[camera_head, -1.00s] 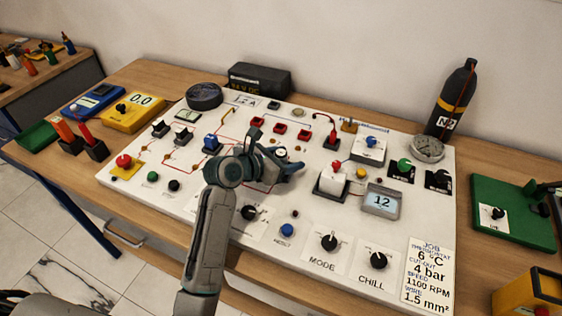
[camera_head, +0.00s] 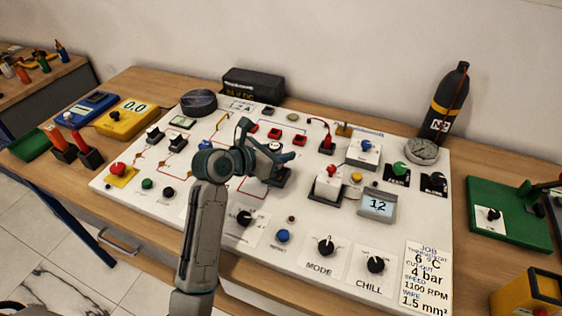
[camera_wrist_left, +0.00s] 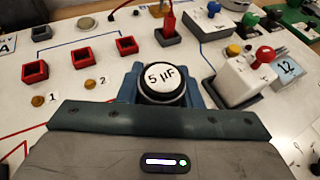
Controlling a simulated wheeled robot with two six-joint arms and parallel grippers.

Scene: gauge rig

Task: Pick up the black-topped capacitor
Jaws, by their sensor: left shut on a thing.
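My left gripper (camera_head: 280,157) is over the middle of the white panel (camera_head: 325,230). In the left wrist view, its blue-grey fingers stand on either side of a round capacitor (camera_wrist_left: 163,81). The capacitor has a black rim and a white top face marked "5 µF". The gripper is shut on it. In the head view the capacitor (camera_head: 275,146) is mostly hidden by the gripper, with only a bit of its top showing. A dark block (camera_head: 280,179) shows on the panel just below the gripper. My right gripper is not in view.
Empty red square sockets (camera_wrist_left: 82,57) lie beyond the gripper. A white block with a red knob (camera_wrist_left: 240,78) stands close to its right, beside a grey display (camera_head: 377,206).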

